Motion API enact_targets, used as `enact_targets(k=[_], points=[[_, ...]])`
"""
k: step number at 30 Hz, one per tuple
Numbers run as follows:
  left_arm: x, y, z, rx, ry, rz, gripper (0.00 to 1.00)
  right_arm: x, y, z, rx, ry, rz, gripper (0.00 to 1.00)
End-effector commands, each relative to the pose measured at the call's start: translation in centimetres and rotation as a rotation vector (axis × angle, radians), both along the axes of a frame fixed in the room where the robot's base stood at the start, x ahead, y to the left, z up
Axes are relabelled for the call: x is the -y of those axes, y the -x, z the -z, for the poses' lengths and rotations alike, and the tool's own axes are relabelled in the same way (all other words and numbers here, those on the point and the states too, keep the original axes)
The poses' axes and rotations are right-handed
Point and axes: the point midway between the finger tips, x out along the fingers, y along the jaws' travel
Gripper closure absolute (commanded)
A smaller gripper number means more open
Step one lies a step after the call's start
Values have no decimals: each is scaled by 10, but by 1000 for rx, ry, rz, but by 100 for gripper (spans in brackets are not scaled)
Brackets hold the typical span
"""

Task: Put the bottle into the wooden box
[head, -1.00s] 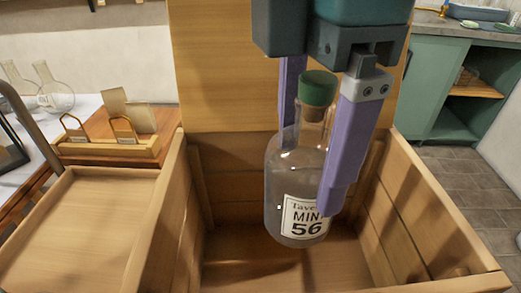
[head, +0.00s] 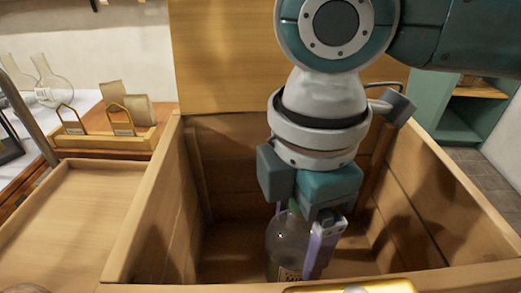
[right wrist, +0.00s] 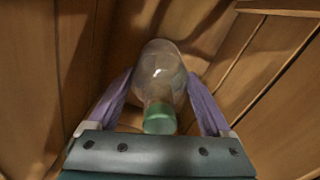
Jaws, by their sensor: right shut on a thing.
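The bottle (head: 286,245) is clear glass with a white label, low inside the wooden box (head: 145,205). My right gripper (head: 298,250) is shut on the bottle, a purple finger on each side, and points down into the box. Whether the bottle touches the box floor cannot be told. My left gripper is not in view.
The box's raised lid (head: 220,60) stands behind it. A wooden tray (head: 70,215) adjoins on the left. A small wooden rack (head: 105,140) and glass flasks (head: 50,85) are farther left. A green cabinet (head: 455,120) stands at the back right.

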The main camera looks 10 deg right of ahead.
Motion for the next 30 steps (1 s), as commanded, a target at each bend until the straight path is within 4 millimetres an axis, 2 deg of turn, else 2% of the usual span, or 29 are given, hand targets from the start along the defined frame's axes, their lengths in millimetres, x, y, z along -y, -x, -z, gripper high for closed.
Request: enact_targets(k=[5, 6, 10, 20, 23, 30], points=[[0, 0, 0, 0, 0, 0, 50, 0, 0, 2, 1, -1, 0, 100], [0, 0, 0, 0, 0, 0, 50, 0, 0, 3, 0, 0, 0, 16], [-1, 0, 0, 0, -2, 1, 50, 0, 0, 2, 0, 0, 0, 1], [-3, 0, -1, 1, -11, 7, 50, 0, 0, -3, 1, -1, 1, 0], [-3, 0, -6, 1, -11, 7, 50, 0, -1, -18, 2, -2, 2, 0], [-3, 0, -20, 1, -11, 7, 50, 0, -1, -73, 4, -2, 1, 0]])
